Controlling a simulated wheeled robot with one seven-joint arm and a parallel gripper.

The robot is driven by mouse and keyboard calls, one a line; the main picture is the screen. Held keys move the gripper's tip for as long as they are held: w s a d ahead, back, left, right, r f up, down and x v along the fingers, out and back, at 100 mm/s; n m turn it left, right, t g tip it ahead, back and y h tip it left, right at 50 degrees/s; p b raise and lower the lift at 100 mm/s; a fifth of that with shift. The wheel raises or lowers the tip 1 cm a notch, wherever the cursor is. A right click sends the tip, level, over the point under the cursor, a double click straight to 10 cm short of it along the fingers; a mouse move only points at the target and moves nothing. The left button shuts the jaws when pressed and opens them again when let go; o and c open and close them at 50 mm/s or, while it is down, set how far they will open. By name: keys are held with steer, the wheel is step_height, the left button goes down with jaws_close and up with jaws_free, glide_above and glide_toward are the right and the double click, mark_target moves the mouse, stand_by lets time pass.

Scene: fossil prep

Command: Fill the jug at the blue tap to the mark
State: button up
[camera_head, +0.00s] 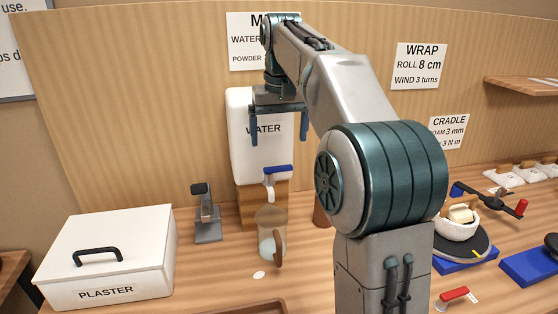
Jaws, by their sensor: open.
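The jug (268,243) is see-through and brownish, with a brown handle on its front right side. It stands upright on the bench below the blue tap (278,170), which is on the front of the white water container (241,110) marked WATER. The jug's mark cannot be made out. Something pale shows low in the jug; I cannot tell whether it is water. My gripper (279,138) is open and empty, pointing down in front of the container, above the tap's blue lever and apart from it.
A white PLASTER box (108,252) with a black handle stands at the left. A small grey device (206,215) stands between it and the jug. A brown cup (321,208) is partly hidden by my arm. A white bowl (457,227) on a turntable and a red-handled tool (454,294) lie at the right.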

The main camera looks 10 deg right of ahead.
mark_target(278, 167)
steer(key=f, duration=0.5)
steer(key=w+f, duration=0.1)
steer(key=f, duration=0.2)
steer(key=shift+f+b, duration=0.15)
steer(key=shift+b, duration=0.25)
steer(key=c, duration=1.5)
steer(key=shift+w+a+n+y, duration=0.15)
steer(key=shift+w+n, duration=0.15)
steer(key=shift+n, duration=1.1)
steer(key=shift+w+d+n+y, duration=0.15)
steer(key=shift+w+n, duration=0.15)
steer(key=shift+n, duration=1.1)
steer(key=shift+o, duration=0.3)
steer(key=shift+s+a+n, duration=0.1)
steer(key=shift+a+n, duration=0.05)
steer(key=shift+n, duration=0.15)
